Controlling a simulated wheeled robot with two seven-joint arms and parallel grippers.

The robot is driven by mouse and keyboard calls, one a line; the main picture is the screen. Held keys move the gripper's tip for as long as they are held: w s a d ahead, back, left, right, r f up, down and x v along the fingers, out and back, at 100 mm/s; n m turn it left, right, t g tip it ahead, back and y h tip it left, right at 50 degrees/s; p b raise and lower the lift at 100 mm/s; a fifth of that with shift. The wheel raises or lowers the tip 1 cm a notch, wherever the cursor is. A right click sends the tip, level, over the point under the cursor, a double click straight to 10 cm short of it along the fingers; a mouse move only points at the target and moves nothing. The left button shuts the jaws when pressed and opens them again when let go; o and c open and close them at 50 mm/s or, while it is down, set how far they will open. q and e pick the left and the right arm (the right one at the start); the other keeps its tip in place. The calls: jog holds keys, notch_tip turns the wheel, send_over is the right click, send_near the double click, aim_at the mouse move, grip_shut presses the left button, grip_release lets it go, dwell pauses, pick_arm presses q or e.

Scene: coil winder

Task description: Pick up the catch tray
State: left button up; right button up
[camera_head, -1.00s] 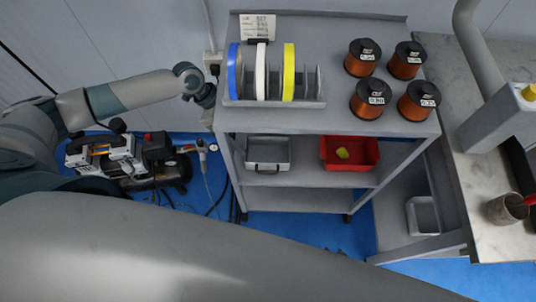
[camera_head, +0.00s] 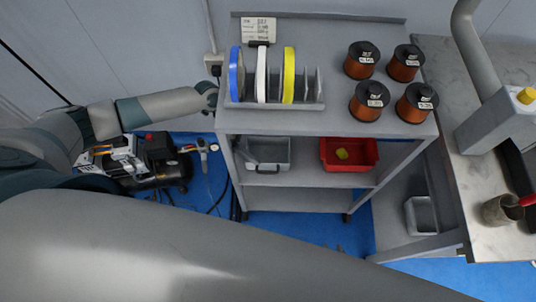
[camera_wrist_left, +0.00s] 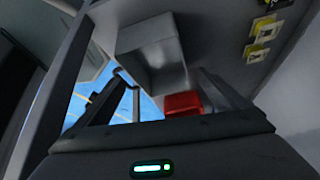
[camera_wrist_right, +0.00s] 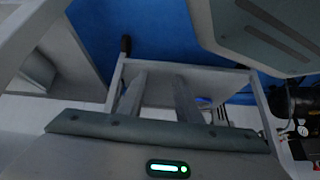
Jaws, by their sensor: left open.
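A grey open tray (camera_head: 284,164) with a dark handle on its front sits at the left of the cart's middle shelf; I take it as the catch tray. In the left wrist view a grey box-like tray (camera_wrist_left: 150,50) is ahead. My left gripper (camera_wrist_left: 160,78) is open, with the tray ahead of its fingers and nothing visibly held. In the head view my left arm reaches the cart's left side and its gripper is mostly hidden there. My right gripper (camera_wrist_right: 158,78) shows two fingers with a narrow gap; its jaw state is unclear.
A red bin (camera_head: 367,165) with a yellow item stands right of the tray. The cart top (camera_head: 300,121) carries coloured discs and several copper spools. A grey bin (camera_head: 420,216) is under the bench at right. A compressor (camera_head: 165,160) stands on the floor left of the cart.

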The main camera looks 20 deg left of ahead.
aim_at(266, 156)
pick_arm(q)
jog(key=shift+w+d+f+p, duration=0.1)
jog(key=shift+d+f+p, duration=0.3)
jog(key=shift+d+f, duration=1)
jog(key=shift+f, duration=0.1)
jog(key=c, duration=1.6)
